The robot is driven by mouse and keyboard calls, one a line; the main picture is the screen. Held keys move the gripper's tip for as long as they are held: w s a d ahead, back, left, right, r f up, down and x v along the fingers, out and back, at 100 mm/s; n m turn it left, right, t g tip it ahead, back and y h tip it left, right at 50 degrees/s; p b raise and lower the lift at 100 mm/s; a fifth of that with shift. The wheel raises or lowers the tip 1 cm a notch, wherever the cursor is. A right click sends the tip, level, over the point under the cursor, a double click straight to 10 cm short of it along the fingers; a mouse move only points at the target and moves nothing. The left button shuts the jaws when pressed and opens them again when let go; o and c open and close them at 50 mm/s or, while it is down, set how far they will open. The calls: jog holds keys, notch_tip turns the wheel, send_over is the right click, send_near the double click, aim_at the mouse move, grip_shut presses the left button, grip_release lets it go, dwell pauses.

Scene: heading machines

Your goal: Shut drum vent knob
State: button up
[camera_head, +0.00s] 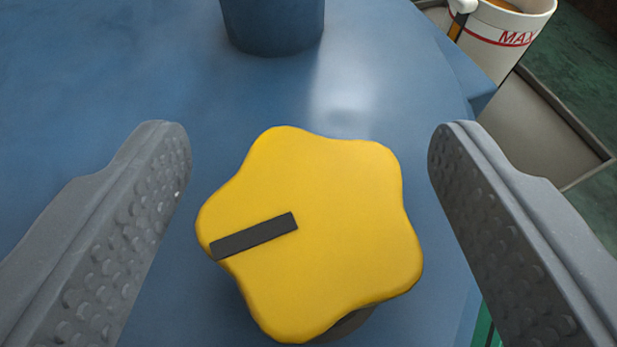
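The drum vent knob (340,220) is yellow, with several rounded lobes. It stands on the blue drum top (90,70). A dark bar mark on its face runs from near the centre to the left edge, a little downward. A bit of its dark base shows below it at the lower right. My gripper (310,145) is open, with one grey dimpled finger on each side of the knob. There is a clear gap on both sides, and neither finger touches the knob.
A blue cylindrical stub (272,25) rises from the drum top behind the knob. At the top right, a white mug (500,35) with red lettering and brown liquid stands beyond the drum, near a grey tray (545,130). A green floor shows at the right.

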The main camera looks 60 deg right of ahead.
jog(key=shift+a, duration=0.1)
jog(key=b+v, duration=0.1)
jog(key=v, duration=1.2)
jog(key=shift+s+a, duration=0.15)
jog(key=shift+a, duration=0.15)
jog(key=shift+r, duration=0.1)
